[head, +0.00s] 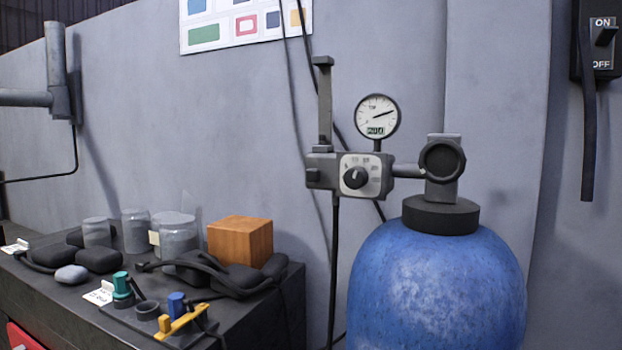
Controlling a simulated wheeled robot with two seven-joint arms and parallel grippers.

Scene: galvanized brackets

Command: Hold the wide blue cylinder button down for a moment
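A small blue cylinder (176,303) stands upright at the front of the dark bench, beside a yellow piece (181,322). It looks like the blue button, though its exact shape is too small to tell. A teal cylinder (121,285) stands a little to its left, with a dark ring (147,310) between them. A large blue gas tank (437,285) stands on the right. Neither of my grippers is in view, and nothing is seen touching the blue cylinder.
Glass jars (135,230), a wooden block (240,240) and dark headset-like items (232,279) crowd the bench's back. A regulator with a gauge (377,115) adjoins the tank. An ON/OFF switch (604,36) is on the wall at far right.

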